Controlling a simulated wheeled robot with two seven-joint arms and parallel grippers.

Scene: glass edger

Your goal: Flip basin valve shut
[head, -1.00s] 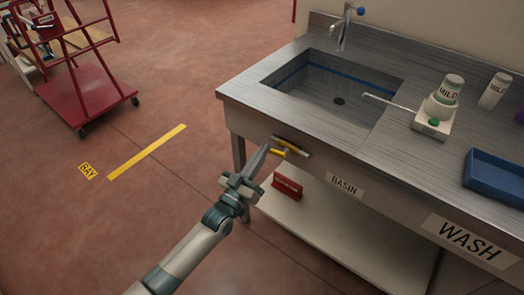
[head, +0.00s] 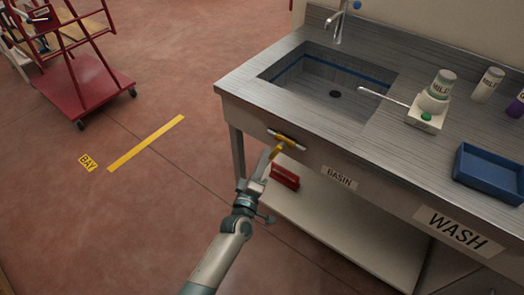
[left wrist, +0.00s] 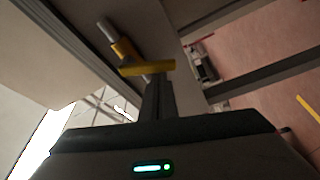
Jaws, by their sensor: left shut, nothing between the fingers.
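The basin valve (head: 287,138) is a short metal pipe piece with a yellow lever (head: 278,151), mounted on the bench front below the basin (head: 330,88). In the head view the lever slants down and left, across the pipe. My left gripper (head: 269,153) is shut and empty, with its fingertips right at the lever. In the left wrist view the yellow lever (left wrist: 147,67) lies across just beyond the shut fingers (left wrist: 158,98), with the pipe (left wrist: 107,30) behind it. I cannot tell whether they touch. My right gripper is not in view.
The bench front carries BASIN (head: 339,178) and WASH (head: 452,230) labels. A red block (head: 285,177) lies on the lower shelf (head: 340,227), close to my left gripper. A blue tray (head: 489,174) and bottles stand on the bench. Open floor lies left, with a red cart (head: 90,88) beyond.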

